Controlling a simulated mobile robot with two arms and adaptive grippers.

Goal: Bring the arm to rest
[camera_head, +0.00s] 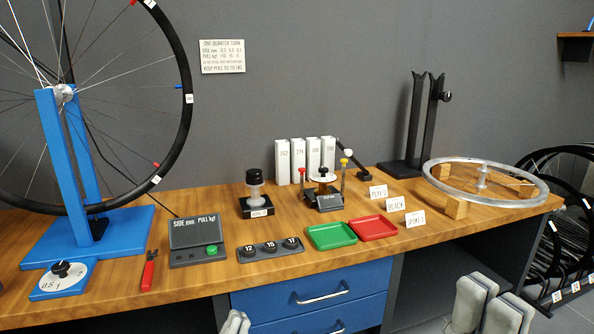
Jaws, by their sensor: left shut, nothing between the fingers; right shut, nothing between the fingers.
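My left gripper (235,322) shows only as a grey tip at the bottom edge, in front of the blue drawers. It is shut and empty, and the rest of it is cut off by the frame. My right gripper (489,305) shows as grey parts at the bottom right, in front of the bench's open bay. It is shut and holds nothing. Both grippers are low in the view, apart from the wooden bench top (290,272) and from everything on it.
A blue truing stand (65,170) holds a wheel at left. A red-handled tool (149,270), a gauge box (197,241), a green tray (331,236) and a red tray (373,227) lie along the front. A rim (541,200) rests on wooden blocks at right; wheels (560,250) stand beyond.

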